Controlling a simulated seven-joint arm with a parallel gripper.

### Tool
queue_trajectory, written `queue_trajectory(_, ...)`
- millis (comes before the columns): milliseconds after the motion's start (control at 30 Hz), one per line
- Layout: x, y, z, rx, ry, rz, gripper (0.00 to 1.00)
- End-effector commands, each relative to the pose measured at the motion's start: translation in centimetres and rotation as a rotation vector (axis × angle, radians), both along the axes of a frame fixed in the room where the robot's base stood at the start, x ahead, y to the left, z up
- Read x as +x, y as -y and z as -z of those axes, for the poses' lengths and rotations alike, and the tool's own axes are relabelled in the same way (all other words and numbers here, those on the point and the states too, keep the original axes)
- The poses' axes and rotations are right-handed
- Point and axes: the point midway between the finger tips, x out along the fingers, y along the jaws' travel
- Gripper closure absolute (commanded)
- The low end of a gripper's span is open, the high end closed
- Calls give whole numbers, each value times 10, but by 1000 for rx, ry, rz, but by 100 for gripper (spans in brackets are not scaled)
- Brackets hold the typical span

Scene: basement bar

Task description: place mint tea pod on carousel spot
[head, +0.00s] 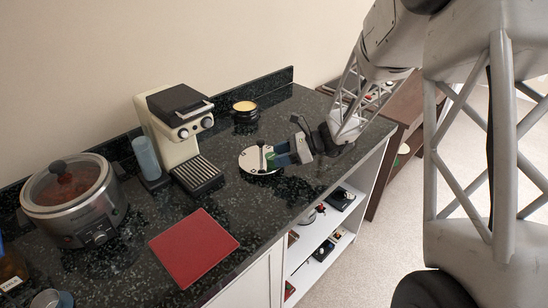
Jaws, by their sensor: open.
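The carousel (250,167) is a round silver disc with dark spots and a black centre knob, lying on the dark speckled counter. My gripper (273,156) is open, reaching in from the right, with its fingertips low over the carousel's right side. A small green patch (271,160) shows at the fingertips. It may be the mint tea pod, but it is too small to tell it from the finger tips, or whether it rests on the disc. The fingers hide the right part of the carousel.
A cream coffee machine (158,131) with a drip tray stands left of the carousel. A dark pot with a yellow top (245,114) is behind it. A slow cooker (70,200) and red board (194,247) are further left. The counter before the carousel is clear.

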Motion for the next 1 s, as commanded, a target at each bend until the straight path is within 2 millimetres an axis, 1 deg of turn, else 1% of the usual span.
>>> queue_trajectory(33, 1, 7, -3, 0, 1, 3, 49)
queue_trajectory(300, 0, 44, -18, 0, 0, 3, 49)
queue_trajectory(533, 0, 69, -28, 0, 1, 2, 49)
queue_trajectory(733, 0, 81, -34, 0, 1, 2, 49)
queue_trajectory(1000, 0, 83, -35, 0, -1, 1, 49)
